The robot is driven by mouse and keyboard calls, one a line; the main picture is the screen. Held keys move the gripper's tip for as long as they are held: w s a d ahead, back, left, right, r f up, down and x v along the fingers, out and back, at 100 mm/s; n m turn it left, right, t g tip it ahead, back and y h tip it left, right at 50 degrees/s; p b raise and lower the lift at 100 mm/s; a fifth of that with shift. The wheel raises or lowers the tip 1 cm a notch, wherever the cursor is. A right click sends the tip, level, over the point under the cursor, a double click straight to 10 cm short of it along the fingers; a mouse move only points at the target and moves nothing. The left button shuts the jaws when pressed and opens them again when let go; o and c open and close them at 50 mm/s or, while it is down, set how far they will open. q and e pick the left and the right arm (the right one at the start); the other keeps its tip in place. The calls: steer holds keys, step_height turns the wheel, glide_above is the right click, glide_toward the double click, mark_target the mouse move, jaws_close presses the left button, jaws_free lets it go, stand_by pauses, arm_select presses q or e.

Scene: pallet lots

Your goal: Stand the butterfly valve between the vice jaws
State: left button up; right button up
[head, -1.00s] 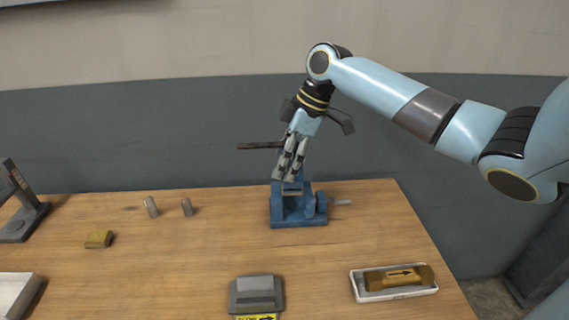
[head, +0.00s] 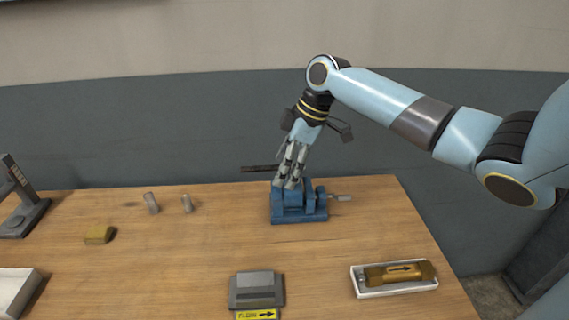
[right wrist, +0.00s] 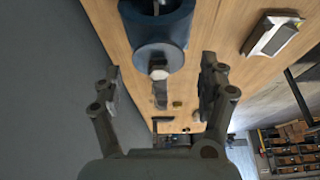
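The blue vice (head: 300,215) stands near the table's back edge, its screw handle pointing right. The butterfly valve (head: 258,169) shows mainly as a dark lever pointing left, level above the vice; its body is mostly hidden behind my fingers, at the jaws. My right gripper (head: 285,184) reaches down from above, fingertips at the top of the vice. In the right wrist view my right gripper's fingers (right wrist: 161,75) stand wide apart with a visible gap. A round blue part lies just beyond the tips; I cannot tell where valve ends and vice begins. My left gripper is out of view.
Two grey pegs (head: 151,203) and a brass-coloured block (head: 99,235) lie left of the vice. A grey block (head: 257,290) with a yellow label and a white tray (head: 398,292) with a brass-coloured part lie in front. A dark stand (head: 22,210) is at far left.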

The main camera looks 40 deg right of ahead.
steer(key=shift+o, duration=1.1)
steer(key=shift+r, duration=0.2)
steer(key=v, duration=1.2)
steer(key=shift+r, duration=0.45)
